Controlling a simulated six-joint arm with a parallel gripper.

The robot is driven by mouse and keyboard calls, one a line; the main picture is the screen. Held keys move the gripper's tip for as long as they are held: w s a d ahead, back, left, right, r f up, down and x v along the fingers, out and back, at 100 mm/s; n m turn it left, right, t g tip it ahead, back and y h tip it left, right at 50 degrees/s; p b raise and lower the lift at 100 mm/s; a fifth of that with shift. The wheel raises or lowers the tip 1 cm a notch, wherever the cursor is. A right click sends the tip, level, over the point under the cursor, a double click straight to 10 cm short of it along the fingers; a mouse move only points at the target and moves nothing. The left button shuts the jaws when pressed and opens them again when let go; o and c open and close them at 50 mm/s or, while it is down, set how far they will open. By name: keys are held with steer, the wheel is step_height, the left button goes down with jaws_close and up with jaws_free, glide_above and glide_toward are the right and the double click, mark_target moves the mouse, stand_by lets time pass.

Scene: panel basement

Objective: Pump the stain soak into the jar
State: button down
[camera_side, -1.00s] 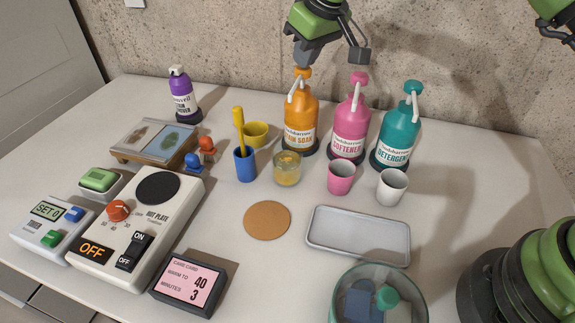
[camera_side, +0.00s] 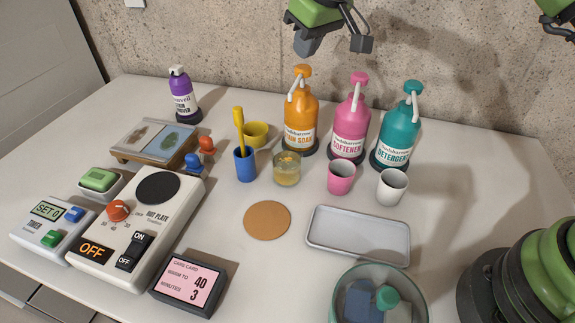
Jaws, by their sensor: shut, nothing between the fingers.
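The orange stain soak bottle (camera_side: 300,112) stands upright at the back of the table, with an orange pump head and a pale spout. A glass jar (camera_side: 287,168) with some yellowish liquid in it stands just in front of the bottle, below the spout side. My gripper (camera_side: 307,44) is shut and empty. It hangs above the orange pump head, with a visible gap between them. Part of the gripper's upper body is cut off by the top edge.
A pink softener bottle (camera_side: 351,118) and a teal detergent bottle (camera_side: 397,128) stand right of the stain soak. A pink cup (camera_side: 341,178), white cup (camera_side: 392,187), blue holder (camera_side: 245,165) and yellow cup (camera_side: 256,134) are close by. A cork mat (camera_side: 267,221) and metal tray (camera_side: 358,236) lie in front.

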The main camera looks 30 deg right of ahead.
mark_target(303, 66)
steer(key=shift+f, duration=1.55)
steer(key=shift+r, duration=0.1)
steer(key=shift+r, duration=1.45)
step_height(303, 66, up, 5)
steer(key=shift+r, duration=0.5)
